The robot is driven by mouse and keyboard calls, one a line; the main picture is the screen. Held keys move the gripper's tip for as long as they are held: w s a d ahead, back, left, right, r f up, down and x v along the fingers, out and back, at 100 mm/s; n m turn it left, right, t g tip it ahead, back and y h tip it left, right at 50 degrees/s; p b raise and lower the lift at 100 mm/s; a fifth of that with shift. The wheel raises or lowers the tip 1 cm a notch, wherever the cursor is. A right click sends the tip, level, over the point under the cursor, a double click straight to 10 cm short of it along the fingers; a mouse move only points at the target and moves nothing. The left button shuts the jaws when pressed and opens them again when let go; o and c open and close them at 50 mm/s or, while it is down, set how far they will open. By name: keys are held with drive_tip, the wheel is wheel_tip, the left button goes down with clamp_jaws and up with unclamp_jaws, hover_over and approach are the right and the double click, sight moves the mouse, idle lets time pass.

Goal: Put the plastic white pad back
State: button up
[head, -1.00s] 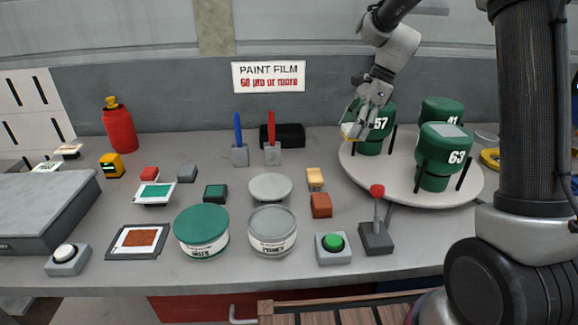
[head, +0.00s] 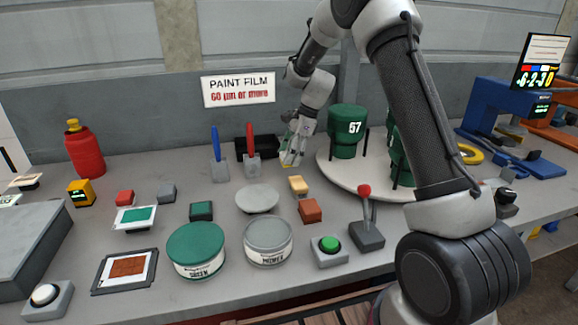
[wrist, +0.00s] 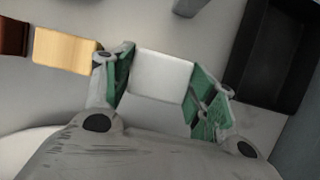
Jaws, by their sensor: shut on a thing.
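The plastic white pad (wrist: 163,74) is between the green-lined fingers of my gripper (wrist: 160,88) in the wrist view, touched on both sides. In the head view my gripper (head: 292,152) points down over the back of the bench, between the black tray (head: 257,146) and the round turntable (head: 343,179). I cannot make out the pad there. The wrist view shows bare bench around the pad, but I cannot tell how high the pad is above it.
A tan block (head: 298,186) and a brown-red block (head: 310,210) lie in front of my gripper. The can marked 57 (head: 347,140) stands on the turntable to its right. A red-handled tool (head: 251,152) stands to its left. A red-knobbed lever (head: 366,228) is nearer the front edge.

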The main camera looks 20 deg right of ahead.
drive_tip(key=shift+f, duration=1.95)
drive_tip(key=shift+f, duration=0.15)
drive_tip(key=o, duration=1.1)
drive_tip(key=shift+c, duration=0.2)
